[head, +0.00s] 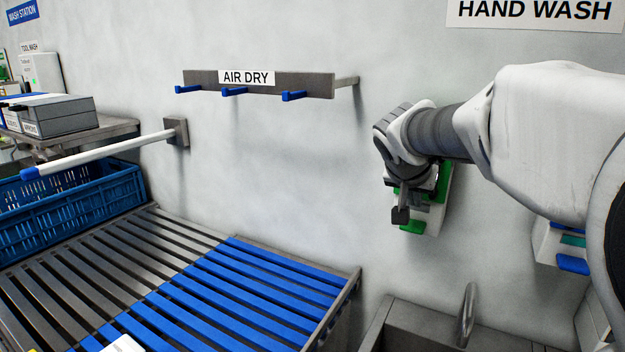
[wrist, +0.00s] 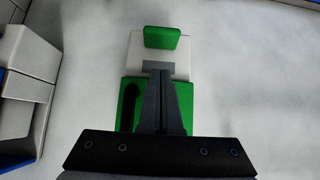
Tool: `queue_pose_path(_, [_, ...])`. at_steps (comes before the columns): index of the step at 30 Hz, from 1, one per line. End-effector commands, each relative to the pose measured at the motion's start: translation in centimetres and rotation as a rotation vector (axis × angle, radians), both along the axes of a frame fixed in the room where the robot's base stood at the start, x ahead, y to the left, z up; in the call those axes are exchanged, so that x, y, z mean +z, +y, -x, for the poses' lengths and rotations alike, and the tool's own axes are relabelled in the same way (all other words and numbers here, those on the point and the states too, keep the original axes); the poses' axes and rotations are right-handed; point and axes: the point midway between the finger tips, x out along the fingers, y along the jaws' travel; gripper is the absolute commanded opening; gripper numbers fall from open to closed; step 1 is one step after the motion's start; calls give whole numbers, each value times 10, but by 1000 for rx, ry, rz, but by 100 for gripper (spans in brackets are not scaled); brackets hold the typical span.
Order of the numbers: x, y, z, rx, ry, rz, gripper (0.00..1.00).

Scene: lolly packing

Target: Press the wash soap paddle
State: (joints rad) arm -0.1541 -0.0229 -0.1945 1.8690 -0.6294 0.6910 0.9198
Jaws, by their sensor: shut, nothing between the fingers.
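A white dispenser with a green front panel (head: 437,203) hangs on the wall under the HAND WASH sign. Its green paddle (head: 412,227) sticks out at the bottom. In the wrist view the paddle (wrist: 162,38) is at the top, beyond the white lower body (wrist: 180,66), with the green panel (wrist: 130,92) nearer. My gripper (head: 400,215) is shut and empty in front of the dispenser, just above the paddle. Its fingertips (wrist: 158,68) overlap the white body in the wrist view, short of the paddle. I cannot tell whether they touch the dispenser. My wrist hides much of it.
A second dispenser with a blue paddle (head: 573,264) is to the right, partly behind my arm. A steel sink (head: 400,325) with a tap (head: 467,315) lies below. A slatted rack (head: 250,285), a blue crate (head: 75,205) and the AIR DRY rail (head: 310,82) are left.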

Motion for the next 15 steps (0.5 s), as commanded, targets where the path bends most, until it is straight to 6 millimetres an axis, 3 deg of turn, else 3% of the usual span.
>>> queue_pose_path(1, [-11, 1, 1, 2, 4, 0, 0])
queue_pose_path(6, [-31, 1, 1, 1, 2, 1, 0])
queue_pose_path(15, [-38, 1, 1, 1, 0, -1, 0])
